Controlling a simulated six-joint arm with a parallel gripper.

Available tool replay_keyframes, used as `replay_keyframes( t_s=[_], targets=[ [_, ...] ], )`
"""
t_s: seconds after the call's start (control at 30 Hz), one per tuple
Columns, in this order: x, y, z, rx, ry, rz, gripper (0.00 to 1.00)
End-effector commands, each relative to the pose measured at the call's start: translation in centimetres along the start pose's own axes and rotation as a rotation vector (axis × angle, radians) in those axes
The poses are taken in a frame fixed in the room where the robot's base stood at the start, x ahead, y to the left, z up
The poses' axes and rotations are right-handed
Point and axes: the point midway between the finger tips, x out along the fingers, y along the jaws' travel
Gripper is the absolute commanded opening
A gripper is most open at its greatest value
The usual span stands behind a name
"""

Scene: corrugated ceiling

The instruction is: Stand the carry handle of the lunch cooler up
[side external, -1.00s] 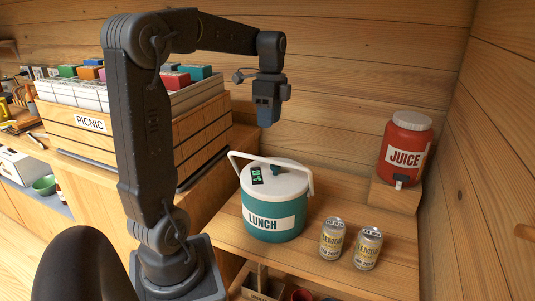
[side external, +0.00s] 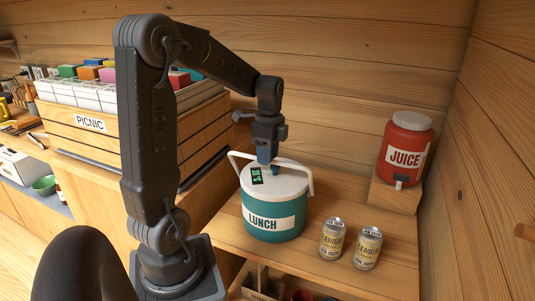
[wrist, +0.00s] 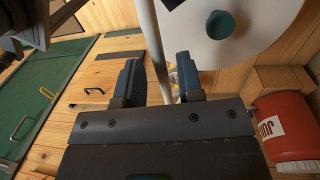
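The lunch cooler (side external: 270,219) is a teal tub with a white lid and a LUNCH label, standing upright on the wooden bench. Its white carry handle (side external: 308,178) leans over to the far side, low near the lid's back edge. My gripper (side external: 266,160) is lowered to the handle behind the lid. In the wrist view, my gripper (wrist: 158,70) has its two fingers apart, and the handle bar (wrist: 155,50) runs between them with gaps visible on both sides. The white lid (wrist: 258,30) with its teal knob (wrist: 220,24) lies to the right of the fingers.
Two cans, one (side external: 332,238) and another (side external: 367,248), stand right of the cooler. A red juice jug (side external: 405,148) sits on a wooden block at the right wall. A picnic crate (side external: 130,125) stands at the left. A plank wall rises behind.

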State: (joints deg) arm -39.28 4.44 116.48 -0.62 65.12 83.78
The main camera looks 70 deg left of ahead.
Motion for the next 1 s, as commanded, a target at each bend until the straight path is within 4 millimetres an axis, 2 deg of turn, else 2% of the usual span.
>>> replay_keyframes(
  t_s=[0.07,0.33,0.77,1.0],
  targets=[
    [0.0,0.0,0.0,0.0,0.0,0.0,0.26],
    [0.0,0.0,0.0,0.0,0.0,0.0,0.01],
    [-0.1,-0.2,0.0,-0.001,0.0,0.008,0.0],
    [-0.9,-2.3,0.0,0.0,0.002,0.144,0.0]
  ],
)
